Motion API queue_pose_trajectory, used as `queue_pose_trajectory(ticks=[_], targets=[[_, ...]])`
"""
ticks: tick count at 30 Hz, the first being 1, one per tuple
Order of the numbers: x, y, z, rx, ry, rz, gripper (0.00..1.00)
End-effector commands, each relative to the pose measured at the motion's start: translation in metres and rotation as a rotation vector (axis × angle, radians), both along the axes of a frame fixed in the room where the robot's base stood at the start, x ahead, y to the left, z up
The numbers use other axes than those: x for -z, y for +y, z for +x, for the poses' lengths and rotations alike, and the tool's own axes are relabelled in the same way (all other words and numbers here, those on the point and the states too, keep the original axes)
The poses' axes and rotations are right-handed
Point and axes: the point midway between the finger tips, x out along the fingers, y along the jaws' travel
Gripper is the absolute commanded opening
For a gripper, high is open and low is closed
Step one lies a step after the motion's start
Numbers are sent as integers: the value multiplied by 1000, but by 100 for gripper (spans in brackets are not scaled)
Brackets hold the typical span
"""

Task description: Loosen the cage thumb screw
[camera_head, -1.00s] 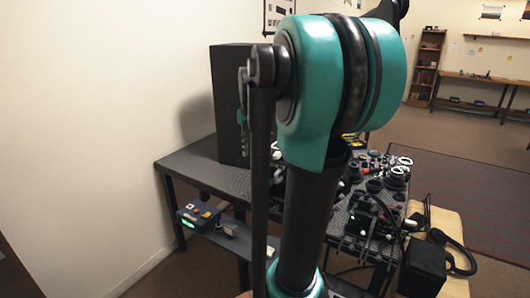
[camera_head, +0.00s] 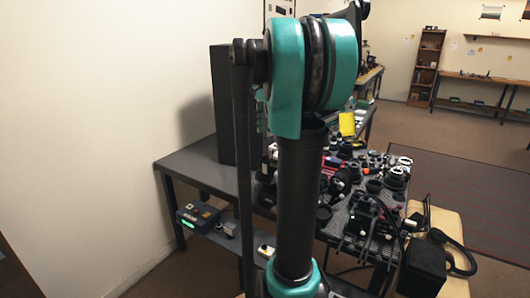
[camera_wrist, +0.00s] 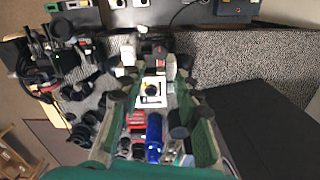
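My gripper (camera_wrist: 150,104) shows in the wrist view with its two green, dark-padded fingers spread apart. It is open, and nothing is visibly held between the fingers. Beyond them, a white square part with a dark round centre (camera_wrist: 152,92) lies in the gap, and a blue cylinder (camera_wrist: 154,137) shows lower down. I cannot single out the cage thumb screw; it is too small or hidden. In the head view my own arm covers the middle, and the gripper is not visible there.
The bench (camera_head: 196,163) carries many lens parts, crowded on a perforated mat (camera_head: 334,229). A tall dark box (camera_head: 223,105) stands at the back left. A device with a green light (camera_head: 198,215) sits on the lower shelf. A headset (camera_head: 455,250) lies at right.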

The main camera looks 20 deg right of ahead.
Motion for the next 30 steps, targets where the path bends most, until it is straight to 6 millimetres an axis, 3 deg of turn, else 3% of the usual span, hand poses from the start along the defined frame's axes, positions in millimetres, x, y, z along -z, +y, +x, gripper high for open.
queue_pose_trajectory(ticks=[9,15,28,30], targets=[[62,0,0,-1,0,0,32],[87,0,0,-1,0,0,32],[97,0,0,-1,0,0,32],[97,0,0,-1,0,0,25]])
